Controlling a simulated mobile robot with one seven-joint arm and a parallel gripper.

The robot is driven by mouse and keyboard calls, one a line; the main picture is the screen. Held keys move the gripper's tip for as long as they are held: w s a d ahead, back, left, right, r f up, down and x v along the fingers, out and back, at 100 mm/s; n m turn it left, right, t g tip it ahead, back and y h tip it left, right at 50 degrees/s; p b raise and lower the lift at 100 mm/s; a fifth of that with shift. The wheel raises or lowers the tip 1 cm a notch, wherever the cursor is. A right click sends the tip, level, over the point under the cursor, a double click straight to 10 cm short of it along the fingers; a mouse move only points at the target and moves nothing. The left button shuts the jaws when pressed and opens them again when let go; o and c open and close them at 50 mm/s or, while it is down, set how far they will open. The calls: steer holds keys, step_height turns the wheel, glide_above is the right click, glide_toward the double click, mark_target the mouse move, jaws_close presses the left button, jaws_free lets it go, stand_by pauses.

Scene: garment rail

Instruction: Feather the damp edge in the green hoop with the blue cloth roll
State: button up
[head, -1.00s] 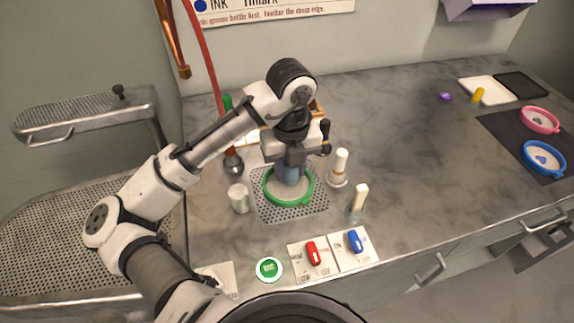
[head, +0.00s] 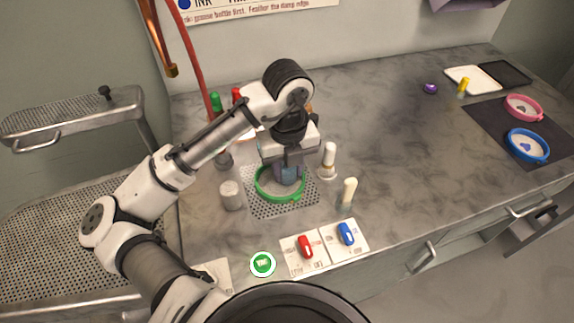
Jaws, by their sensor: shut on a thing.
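The green hoop (head: 280,199) lies on a perforated metal plate (head: 252,208) on the counter, with pale fabric inside its ring. My gripper (head: 288,163) is above the hoop, pointing down and shut on the blue cloth roll (head: 288,174). The roll's lower end is over the fabric toward the back right of the ring. I cannot tell whether it touches the fabric. The arm and gripper hide part of the hoop's far side, and any damp edge is too small to make out.
A white cylinder (head: 231,195) stands left of the hoop. A white bottle (head: 328,161) and a pale-topped stick (head: 348,193) stand right. Cards with a red (head: 305,246) and blue piece (head: 346,234) lie in front. Pink (head: 523,107) and blue hoops (head: 528,146) lie far right.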

steer(key=shift+r+p, duration=3.05)
steer(key=shift+r, duration=0.55)
steer(key=shift+f, duration=0.1)
steer(key=shift+f, duration=0.1)
